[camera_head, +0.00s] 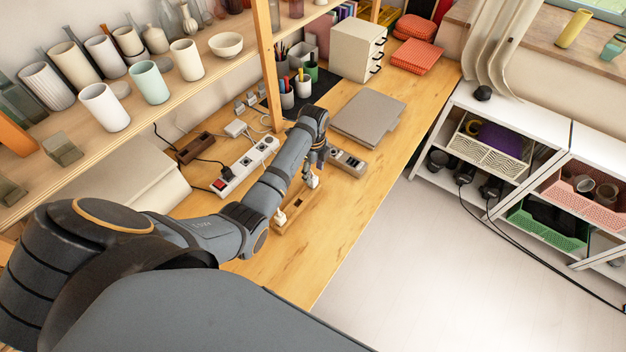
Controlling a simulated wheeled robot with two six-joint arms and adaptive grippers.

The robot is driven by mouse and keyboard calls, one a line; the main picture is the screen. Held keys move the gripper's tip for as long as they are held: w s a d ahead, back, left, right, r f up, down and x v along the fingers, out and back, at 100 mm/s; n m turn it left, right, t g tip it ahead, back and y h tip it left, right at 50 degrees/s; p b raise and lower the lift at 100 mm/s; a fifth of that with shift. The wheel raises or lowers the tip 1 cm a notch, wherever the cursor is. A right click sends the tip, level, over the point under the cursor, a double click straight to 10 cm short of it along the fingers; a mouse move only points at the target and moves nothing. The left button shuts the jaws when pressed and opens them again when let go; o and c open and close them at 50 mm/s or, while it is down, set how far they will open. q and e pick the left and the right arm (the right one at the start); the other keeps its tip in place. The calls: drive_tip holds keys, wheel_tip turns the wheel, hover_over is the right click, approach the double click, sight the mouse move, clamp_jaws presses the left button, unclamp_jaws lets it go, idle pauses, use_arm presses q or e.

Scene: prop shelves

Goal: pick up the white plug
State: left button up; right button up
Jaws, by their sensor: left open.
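A small white plug (312,179) is at the far end of a shallow wooden tray (300,208) on the wooden desk. A second small white piece (280,217) is at the tray's near end; it may also be a plug. My left gripper (319,163) points down just above the far white plug, open, with nothing seen between its fingers. Whether the fingertips touch the plug is too small to tell. My left arm covers part of the desk beside the tray. My right gripper is not in view.
A white power strip (245,167) with a red switch lies left of my arm. A grey power strip (347,163) lies close right of the gripper. The desk's front right is clear.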

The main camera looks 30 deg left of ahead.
sight(313, 176)
use_arm(q)
drive_tip(key=f, duration=0.3)
drive_tip(key=shift+s+f, duration=0.2)
drive_tip(key=shift+s, duration=0.1)
drive_tip(key=shift+w+f, duration=0.1)
drive_tip(key=shift+f, duration=0.05)
drive_tip(key=c, duration=0.8)
clamp_jaws()
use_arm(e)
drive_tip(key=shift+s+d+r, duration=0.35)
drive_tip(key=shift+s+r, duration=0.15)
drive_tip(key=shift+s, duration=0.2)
